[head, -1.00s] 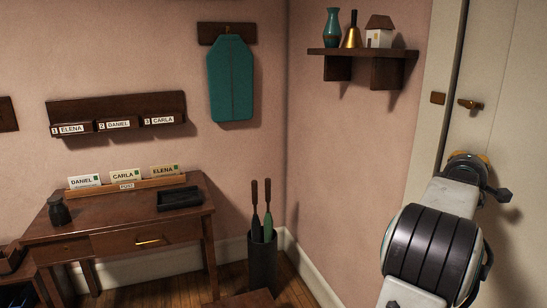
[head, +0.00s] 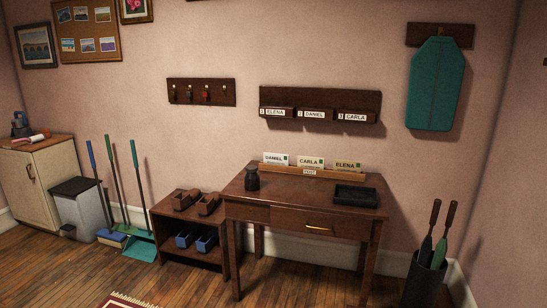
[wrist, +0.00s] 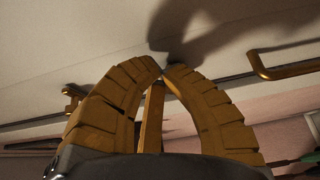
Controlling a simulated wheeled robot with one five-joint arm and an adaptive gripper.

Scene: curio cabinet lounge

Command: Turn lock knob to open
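The lock knob is not in the head view. In the wrist view, a small brass fitting (wrist: 73,97) by the dark seam of the pale door (wrist: 60,60) looks like the lock knob. It is left of my gripper (wrist: 162,72) and apart from it. The orange ribbed fingers curve together and their tips meet, with a narrow orange bar visible between them. I see nothing clearly held. My gripper's tips point toward the pale door surface, where a dark shadow falls. My gripper is not in the head view.
A brass bar handle (wrist: 285,65) is on the right in the wrist view. The head view shows a desk (head: 285,200), a low shelf (head: 190,225), an umbrella stand (head: 425,280) and a white bin (head: 77,208). Some wooden floor in front is open.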

